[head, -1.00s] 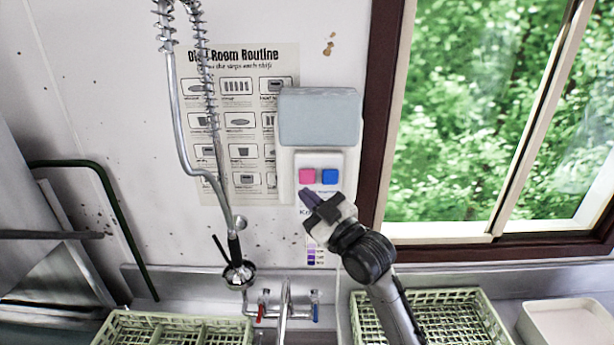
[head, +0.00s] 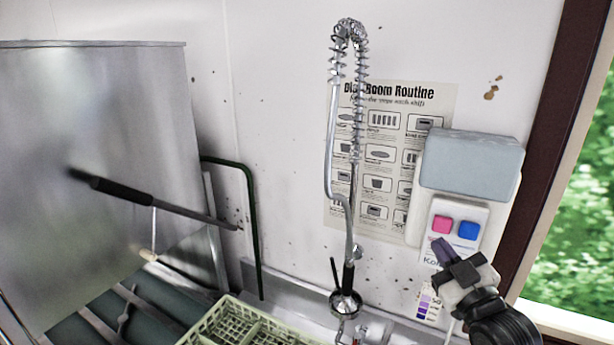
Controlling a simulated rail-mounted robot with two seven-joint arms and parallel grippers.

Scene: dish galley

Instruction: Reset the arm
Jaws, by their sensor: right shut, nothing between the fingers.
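My right gripper (head: 440,252) is at the lower right of the head view, with its arm coming up from the bottom edge. Its fingers are shut with nothing between them. The fingertips are just below a pink button (head: 442,224) and a blue button (head: 468,230) on a wall dispenser (head: 470,165) with a grey cover. I cannot tell whether they touch the panel. My left gripper is not in view.
A spray hose (head: 330,150) hangs before a wall poster (head: 425,105). A green dish rack (head: 240,325) is at the bottom. A metal dishwasher hood (head: 110,130) with a black-gripped handle (head: 125,191) stands at left. A window frame (head: 560,150) is at right.

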